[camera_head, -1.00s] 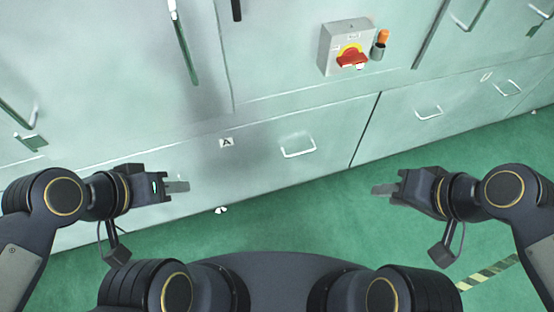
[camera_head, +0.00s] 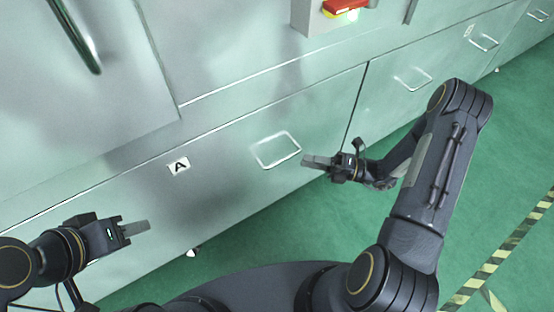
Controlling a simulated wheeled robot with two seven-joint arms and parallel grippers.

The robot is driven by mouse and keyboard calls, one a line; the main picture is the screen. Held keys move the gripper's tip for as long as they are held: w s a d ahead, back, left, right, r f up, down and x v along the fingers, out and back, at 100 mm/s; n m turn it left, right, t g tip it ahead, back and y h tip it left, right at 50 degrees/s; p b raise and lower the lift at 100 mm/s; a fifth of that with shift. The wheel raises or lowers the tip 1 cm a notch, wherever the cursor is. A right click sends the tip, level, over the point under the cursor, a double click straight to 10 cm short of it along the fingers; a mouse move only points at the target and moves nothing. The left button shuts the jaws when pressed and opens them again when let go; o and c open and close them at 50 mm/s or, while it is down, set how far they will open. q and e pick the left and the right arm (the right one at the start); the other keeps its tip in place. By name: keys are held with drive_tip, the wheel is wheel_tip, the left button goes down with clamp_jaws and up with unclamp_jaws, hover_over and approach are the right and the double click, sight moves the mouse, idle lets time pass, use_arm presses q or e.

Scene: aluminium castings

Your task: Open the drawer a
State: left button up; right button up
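Drawer A (camera_head: 228,178) is a pale green front low on the cabinet, with a label "A" (camera_head: 179,166) and a metal loop handle (camera_head: 277,150). The drawer front looks flush with the cabinet. My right gripper (camera_head: 306,161) is just right of the handle, its fingers pointing left toward it; a small gap shows in the picture and I cannot tell the depth. Its fingers overlap from this angle, so its opening is unclear. My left gripper (camera_head: 146,227) is below and left of the label, away from the handle, and its opening is also unclear.
Another drawer with a loop handle (camera_head: 413,79) is to the right, past a dark vertical gap. A red switch (camera_head: 345,6) on a grey box (camera_head: 318,17) sits above. The green floor (camera_head: 480,190) is clear on the right, with a striped tape line (camera_head: 497,256).

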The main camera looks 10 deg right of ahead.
sight(284, 158)
drive_tip(key=w+a, duration=0.1)
drive_tip(key=a, duration=0.1)
drive_tip(key=w+a+f+m+t+b, duration=0.1)
drive_tip(key=a, duration=0.1)
drive_tip(key=w+a+f+m, duration=0.1)
drive_tip(key=w+a, duration=0.1)
drive_tip(key=a, duration=0.1)
drive_tip(key=shift+c, duration=0.2)
clamp_jaws()
